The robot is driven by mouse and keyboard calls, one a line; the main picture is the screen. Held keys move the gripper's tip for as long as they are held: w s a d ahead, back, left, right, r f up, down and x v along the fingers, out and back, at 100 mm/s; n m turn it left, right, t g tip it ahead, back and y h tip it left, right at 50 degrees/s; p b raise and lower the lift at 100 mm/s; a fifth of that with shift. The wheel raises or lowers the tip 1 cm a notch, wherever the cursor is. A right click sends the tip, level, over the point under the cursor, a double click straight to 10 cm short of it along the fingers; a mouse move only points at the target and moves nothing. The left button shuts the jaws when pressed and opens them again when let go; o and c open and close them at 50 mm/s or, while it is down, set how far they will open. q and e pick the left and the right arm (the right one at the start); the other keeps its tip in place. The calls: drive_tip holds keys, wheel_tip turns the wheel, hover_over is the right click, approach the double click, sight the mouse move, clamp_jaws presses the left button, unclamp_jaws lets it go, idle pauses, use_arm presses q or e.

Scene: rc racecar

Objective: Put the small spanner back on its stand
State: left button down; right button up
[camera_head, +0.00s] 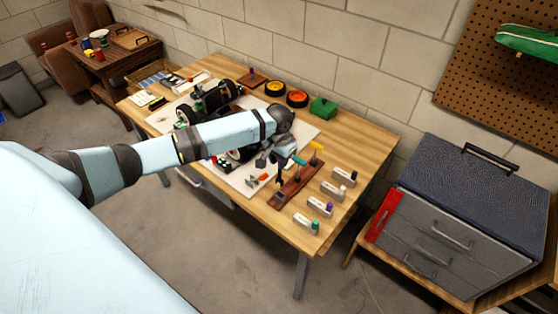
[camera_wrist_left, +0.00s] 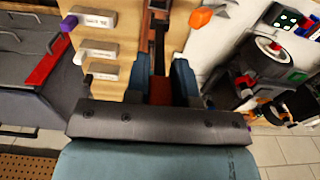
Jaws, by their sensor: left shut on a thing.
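The stand (camera_head: 288,193) is a long reddish-brown wooden block near the right part of the workbench, with tools upright on it. My left gripper (camera_head: 284,154) is over its middle, pointing down. In the left wrist view, the gripper (camera_wrist_left: 158,75) has its blue fingers shut on a narrow dark tool, the small spanner (camera_wrist_left: 158,45). The spanner points down toward the stand, which shows partly behind it (camera_wrist_left: 157,6). I cannot tell whether the spanner touches the stand. My right gripper is not in view.
Several small white labelled blocks (camera_head: 320,206) stand right of the stand. A white board with the car (camera_head: 215,100) and loose parts lies left of it. Wheels (camera_head: 297,98) and a green box (camera_head: 322,107) sit at the back. A grey toolbox (camera_head: 460,220) stands to the right.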

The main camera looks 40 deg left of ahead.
use_arm(q)
drive_tip(key=shift+d+r, duration=0.1)
drive_tip(key=shift+r, duration=0.05)
drive_tip(key=shift+r+p, duration=0.1)
drive_tip(key=shift+p, duration=0.6)
wheel_tip(320, 180, down, 4)
drive_tip(key=shift+f+b, duration=0.1)
drive_tip(key=shift+b, duration=0.65)
drive_tip(key=shift+f, duration=0.65)
drive_tip(key=shift+p, duration=0.3)
drive_tip(key=shift+p, duration=0.45)
